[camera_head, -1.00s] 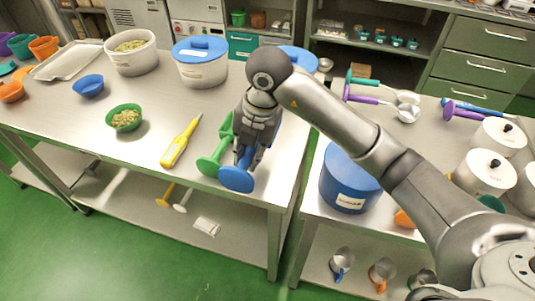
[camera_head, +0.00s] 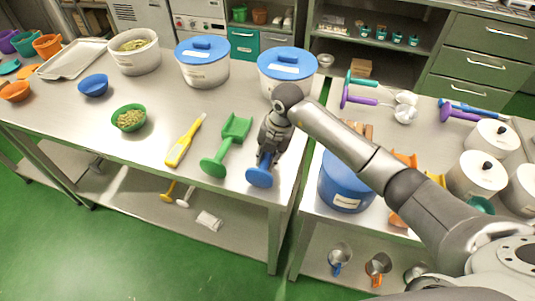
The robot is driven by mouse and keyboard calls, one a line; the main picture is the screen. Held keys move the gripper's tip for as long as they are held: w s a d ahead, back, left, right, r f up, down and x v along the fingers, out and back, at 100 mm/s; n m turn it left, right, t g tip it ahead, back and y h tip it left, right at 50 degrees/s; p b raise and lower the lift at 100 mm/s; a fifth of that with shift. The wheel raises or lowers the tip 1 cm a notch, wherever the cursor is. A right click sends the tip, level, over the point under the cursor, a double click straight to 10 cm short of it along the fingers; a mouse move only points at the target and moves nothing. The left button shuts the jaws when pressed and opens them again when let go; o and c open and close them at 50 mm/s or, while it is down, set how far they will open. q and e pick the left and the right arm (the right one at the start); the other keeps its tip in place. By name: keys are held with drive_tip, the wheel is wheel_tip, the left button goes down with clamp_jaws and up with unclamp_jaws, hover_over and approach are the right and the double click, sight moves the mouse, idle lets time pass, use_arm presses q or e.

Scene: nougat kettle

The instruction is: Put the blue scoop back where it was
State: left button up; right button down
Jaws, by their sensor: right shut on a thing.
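My right gripper (camera_head: 267,155) is shut on the blue scoop (camera_head: 260,176) near the right front corner of the left steel table (camera_head: 140,160). The round blue end of the scoop's handle shows below the fingers. The rest of the scoop is hidden by the gripper, and I cannot tell whether it touches the tabletop. The green scoop (camera_head: 227,145) lies just left of it, apart from the gripper. My left gripper is not in view.
A yellow utensil (camera_head: 185,140) lies left of the green scoop. Blue-lidded white tubs (camera_head: 202,70) stand at the back. Across a narrow gap, the right table holds a blue tub (camera_head: 345,184), white lidded pots (camera_head: 477,172) and ladles.

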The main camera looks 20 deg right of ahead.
drive_tip(key=shift+f, duration=0.15)
drive_tip(key=c, duration=1.3)
unclamp_jaws()
drive_tip(key=shift+r, duration=0.3)
drive_tip(key=b+v, duration=0.2)
drive_tip(key=v, duration=0.9)
drive_tip(key=shift+r, duration=0.4)
drive_tip(key=shift+f, duration=0.1)
